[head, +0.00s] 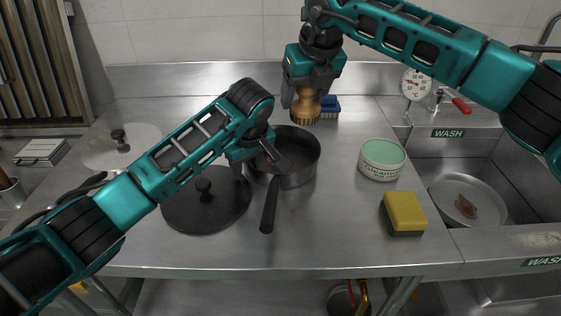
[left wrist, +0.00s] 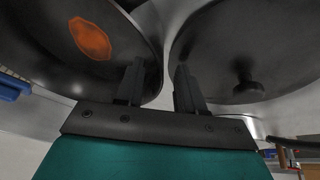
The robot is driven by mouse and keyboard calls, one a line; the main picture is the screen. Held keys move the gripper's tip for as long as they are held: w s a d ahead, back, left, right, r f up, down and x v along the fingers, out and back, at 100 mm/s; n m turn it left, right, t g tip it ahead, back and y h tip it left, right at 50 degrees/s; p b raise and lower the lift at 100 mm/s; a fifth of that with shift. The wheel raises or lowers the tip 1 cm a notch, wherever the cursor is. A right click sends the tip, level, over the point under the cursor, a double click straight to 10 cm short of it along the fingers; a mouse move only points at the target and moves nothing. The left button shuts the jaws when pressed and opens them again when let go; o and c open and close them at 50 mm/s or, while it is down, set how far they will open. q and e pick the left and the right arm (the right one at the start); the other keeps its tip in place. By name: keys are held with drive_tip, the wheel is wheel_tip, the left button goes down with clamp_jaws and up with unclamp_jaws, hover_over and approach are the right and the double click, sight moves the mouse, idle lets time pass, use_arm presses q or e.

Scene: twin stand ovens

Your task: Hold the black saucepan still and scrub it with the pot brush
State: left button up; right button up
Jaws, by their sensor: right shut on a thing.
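The black saucepan (head: 306,174) stands on the steel counter with its handle (head: 269,207) toward the front. In the left wrist view, its inside (left wrist: 118,58) shows an orange patch. My left gripper (head: 268,152) is at the pan's left side. In the left wrist view, its fingers (left wrist: 160,88) are apart, one on each side of the pan's rim, with a gap showing. My right gripper (head: 305,88) is shut on the pot brush (head: 306,106), with its wooden body pointing down. The brush is behind and above the pan's far right rim.
A black lid (head: 207,212) lies left of the pan, and a paler lid (head: 100,158) lies farther left. A cleanser tub (head: 382,160) and a yellow-green sponge (head: 404,212) are to the right. A blue item (head: 329,104) is behind. The sink holds a stained pan (head: 480,205).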

use_arm(q)
drive_tip(key=v, duration=1.2)
drive_tip(key=shift+s, duration=0.15)
